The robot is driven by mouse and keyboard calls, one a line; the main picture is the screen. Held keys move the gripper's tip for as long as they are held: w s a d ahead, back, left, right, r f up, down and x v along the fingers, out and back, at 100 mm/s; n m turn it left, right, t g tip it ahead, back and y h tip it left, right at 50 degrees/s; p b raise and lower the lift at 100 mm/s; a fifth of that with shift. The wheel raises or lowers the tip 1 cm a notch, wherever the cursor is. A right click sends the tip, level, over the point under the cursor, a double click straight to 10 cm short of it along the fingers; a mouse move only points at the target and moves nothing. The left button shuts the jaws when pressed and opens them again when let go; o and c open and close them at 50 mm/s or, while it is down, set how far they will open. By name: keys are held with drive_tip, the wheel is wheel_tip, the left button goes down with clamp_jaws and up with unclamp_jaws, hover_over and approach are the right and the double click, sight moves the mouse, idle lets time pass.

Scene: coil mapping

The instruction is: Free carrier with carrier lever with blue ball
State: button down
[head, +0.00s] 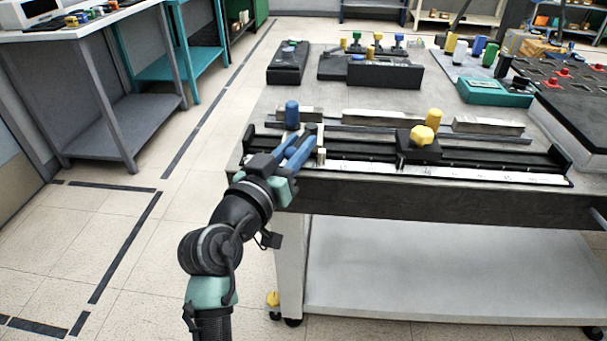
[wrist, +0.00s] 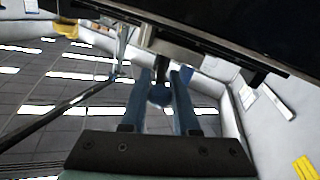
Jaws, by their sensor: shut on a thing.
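My gripper (head: 308,142) is at the left end of the black rail (head: 480,158) on the bench. In the wrist view its two blue fingers (wrist: 163,92) are on either side of a blue ball (wrist: 159,96), shut on it. The ball is on a short dark stem under a grey metal block (wrist: 165,43), apparently part of the carrier. A black carrier block (head: 418,153) with a yellow knob (head: 422,135) sits further right on the rail.
A blue peg (head: 292,115) and a yellow peg (head: 433,118) stand behind the rail. Metal bars (head: 488,124) lie behind it. Dark fixtures (head: 385,75) stand further back; a teal box (head: 494,91) is at the right. The floor left of the bench is clear.

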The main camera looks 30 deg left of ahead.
sight(305, 132)
drive_tip(key=shift+w+a+f+m+h+b, duration=0.1)
drive_tip(key=shift+a+m+h+b, duration=0.3)
drive_tip(key=shift+h+b, duration=0.4)
drive_tip(key=shift+s+a+f+m+h+b, duration=0.15)
drive_tip(key=shift+m+h+b, duration=0.35)
drive_tip(key=shift+b, duration=0.55)
drive_tip(key=shift+w+a+r+m+h+b, duration=0.15)
drive_tip(key=shift+a+m+h+b, duration=0.2)
drive_tip(key=shift+h+b, duration=0.45)
drive_tip(key=shift+w+a+m+g+h+b, duration=0.1)
drive_tip(key=shift+a+m+g+h+b, duration=0.1)
drive_tip(key=shift+m+g+h+b, duration=0.3)
drive_tip(key=shift+w+a+m+g+h+b, duration=0.1)
drive_tip(key=shift+a+m+g+h+b, duration=0.1)
drive_tip(key=shift+m+h+b, duration=0.5)
drive_tip(key=shift+w+a+m+g+h+b, duration=0.1)
drive_tip(key=shift+a+m+g+h+b, duration=0.15)
drive_tip(key=shift+h, duration=0.55)
drive_tip(key=c, duration=0.7)
unclamp_jaws()
drive_tip(key=shift+d, duration=0.1)
drive_tip(key=p+v, duration=0.3)
drive_tip(key=v, duration=1)
